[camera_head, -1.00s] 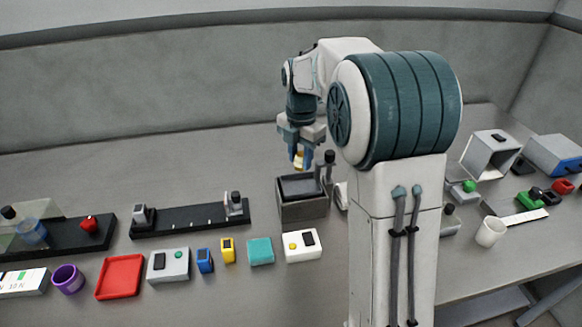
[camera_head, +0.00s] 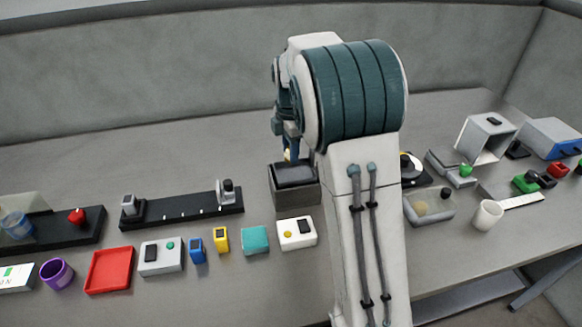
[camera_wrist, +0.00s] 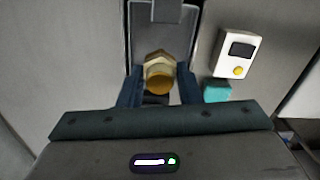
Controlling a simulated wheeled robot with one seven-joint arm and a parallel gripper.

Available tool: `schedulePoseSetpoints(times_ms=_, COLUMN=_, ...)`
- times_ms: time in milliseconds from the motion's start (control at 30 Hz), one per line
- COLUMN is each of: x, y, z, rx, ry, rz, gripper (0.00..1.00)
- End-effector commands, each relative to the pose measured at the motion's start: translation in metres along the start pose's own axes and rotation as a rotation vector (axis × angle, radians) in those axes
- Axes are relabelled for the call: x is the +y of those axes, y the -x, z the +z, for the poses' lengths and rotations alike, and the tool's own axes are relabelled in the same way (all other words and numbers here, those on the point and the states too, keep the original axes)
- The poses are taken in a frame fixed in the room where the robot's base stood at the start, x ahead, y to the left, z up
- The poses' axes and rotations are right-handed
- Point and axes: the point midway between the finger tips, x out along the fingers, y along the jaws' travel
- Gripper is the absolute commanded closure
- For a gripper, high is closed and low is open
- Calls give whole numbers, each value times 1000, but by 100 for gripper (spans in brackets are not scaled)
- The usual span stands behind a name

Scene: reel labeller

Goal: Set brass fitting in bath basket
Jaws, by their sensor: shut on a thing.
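My gripper (camera_wrist: 160,88) is shut on the brass fitting (camera_wrist: 159,72), which shows in the wrist view as a gold hexagonal piece between the two blue fingers. In the head view, my arm hides most of the gripper, and only a small bit of the brass shows above the grey bath (camera_head: 284,196). In the wrist view, the bath's tray-like opening (camera_wrist: 133,45) lies beneath and beyond the fitting. I cannot tell whether the fitting touches anything below it. A separate basket cannot be made out clearly.
A white box with a yellow button (camera_head: 297,234) and a teal block (camera_head: 255,240) stand in front of the bath. A black rail (camera_head: 185,210) lies to the left. A clear tray (camera_head: 430,208) and white cup (camera_head: 487,215) stand to the right.

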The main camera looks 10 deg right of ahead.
Motion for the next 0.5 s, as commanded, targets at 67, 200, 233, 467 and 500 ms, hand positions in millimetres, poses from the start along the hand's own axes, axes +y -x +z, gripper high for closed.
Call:
schedulePoseSetpoints(times_ms=67, x=0, y=-10, z=0, rx=0, ry=0, rz=-1, gripper=92)
schedulePoseSetpoints(times_ms=200, x=0, y=-19, z=0, rx=1, ry=2, rz=0, gripper=92)
schedulePoseSetpoints(times_ms=233, x=0, y=-22, z=0, rx=0, ry=2, rz=0, gripper=92)
schedulePoseSetpoints(times_ms=467, x=0, y=-51, z=0, rx=0, ry=2, rz=0, gripper=93)
schedulePoseSetpoints(times_ms=500, x=0, y=-53, z=0, rx=0, ry=2, rz=1, gripper=93)
